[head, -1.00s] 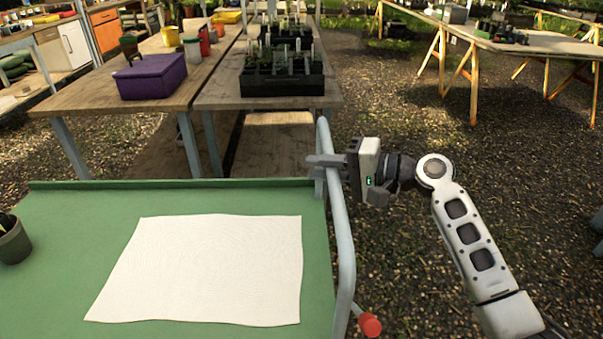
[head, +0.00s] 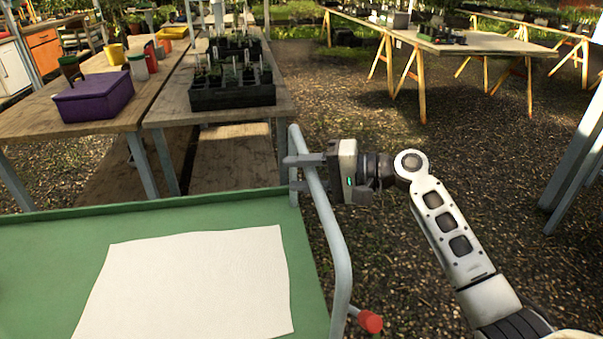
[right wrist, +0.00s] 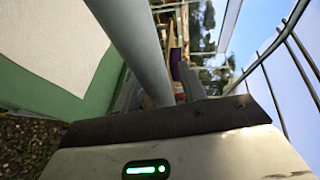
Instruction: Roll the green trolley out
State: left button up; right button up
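The green trolley (head: 50,247) fills the lower left of the head view, its flat green top cut off by the frame. Its grey tube handle (head: 334,238) rises along the right edge and has a red-tipped lever (head: 370,322) low on it. My right gripper (head: 299,173) is closed around the upper part of the handle, one finger above the other. In the right wrist view the handle tube (right wrist: 137,45) runs down between the fingers. My left gripper is out of view.
A large white sheet (head: 190,285) lies on the trolley top. Wooden benches stand just beyond it, with a purple box (head: 95,97) and a black seedling tray (head: 232,90). A trestle table (head: 475,45) stands at back right. Gravel (head: 440,150) between is open. Grey posts (head: 577,160) stand at far right.

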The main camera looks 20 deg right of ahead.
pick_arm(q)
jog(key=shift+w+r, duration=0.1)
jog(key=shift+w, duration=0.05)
pick_arm(e)
jog(key=shift+s+d+r, duration=0.1)
jog(key=shift+s+d, duration=0.1)
jog(key=shift+d, duration=0.3)
pick_arm(q)
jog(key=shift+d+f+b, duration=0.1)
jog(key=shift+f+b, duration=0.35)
jog(key=shift+b, duration=0.3)
pick_arm(e)
jog(key=v, duration=1.5)
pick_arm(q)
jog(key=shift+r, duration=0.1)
pick_arm(e)
jog(key=shift+a, duration=0.1)
jog(key=shift+s, duration=0.1)
